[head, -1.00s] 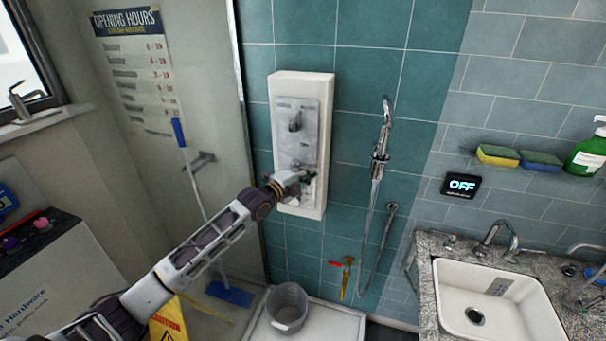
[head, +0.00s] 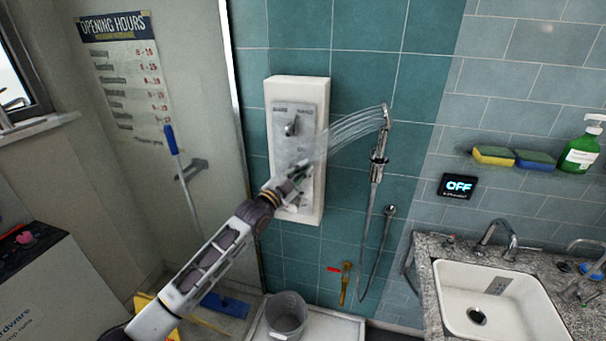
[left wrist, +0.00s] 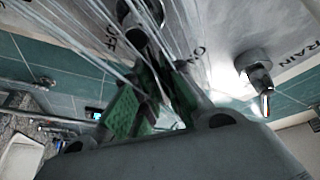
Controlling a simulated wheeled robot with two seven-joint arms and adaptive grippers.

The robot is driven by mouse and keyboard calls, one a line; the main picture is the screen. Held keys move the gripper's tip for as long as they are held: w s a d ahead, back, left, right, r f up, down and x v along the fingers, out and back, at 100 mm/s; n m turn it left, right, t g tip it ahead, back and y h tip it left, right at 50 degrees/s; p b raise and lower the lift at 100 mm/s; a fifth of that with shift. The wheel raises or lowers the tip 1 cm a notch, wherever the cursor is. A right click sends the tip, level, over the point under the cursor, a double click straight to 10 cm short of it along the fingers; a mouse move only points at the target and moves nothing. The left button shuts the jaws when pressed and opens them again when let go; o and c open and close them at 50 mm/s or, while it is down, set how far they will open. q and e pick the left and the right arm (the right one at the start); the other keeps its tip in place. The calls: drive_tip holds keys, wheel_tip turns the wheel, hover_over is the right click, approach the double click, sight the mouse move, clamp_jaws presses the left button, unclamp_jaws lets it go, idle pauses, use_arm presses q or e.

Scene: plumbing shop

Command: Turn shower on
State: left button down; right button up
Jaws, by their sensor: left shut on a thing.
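A grey shower panel (head: 284,118) on a white box (head: 320,120) is mounted on the teal tiled wall. Its upper knob (head: 291,126) is free; in the left wrist view the upper knob (left wrist: 258,76) is beside the RAIN marking. My left gripper (head: 299,170) is at the lower knob. In the left wrist view my left gripper's green-padded fingers (left wrist: 152,92) are shut on the lower knob (left wrist: 137,22), beside ON and OFF markings. Water streams (head: 345,132) spray leftward from the hand shower head (head: 386,115) across the panel. My right gripper is not in view.
A grey bucket (head: 286,316) stands in the white shower tray (head: 340,325). A dark display (head: 459,187) reads OFF. A sink (head: 490,295) is at the right, and a glass screen is at the left.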

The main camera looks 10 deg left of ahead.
use_arm(q)
drive_tip(key=shift+a+r+n+t, duration=0.15)
drive_tip(key=shift+a+n+t, duration=0.15)
drive_tip(key=shift+n, duration=0.6)
drive_tip(key=c, duration=1.5)
unclamp_jaws()
drive_tip(key=shift+s, duration=0.1)
drive_tip(key=v, duration=1.1)
drive_tip(key=shift+s, duration=0.4)
drive_tip(key=shift+a, duration=0.1)
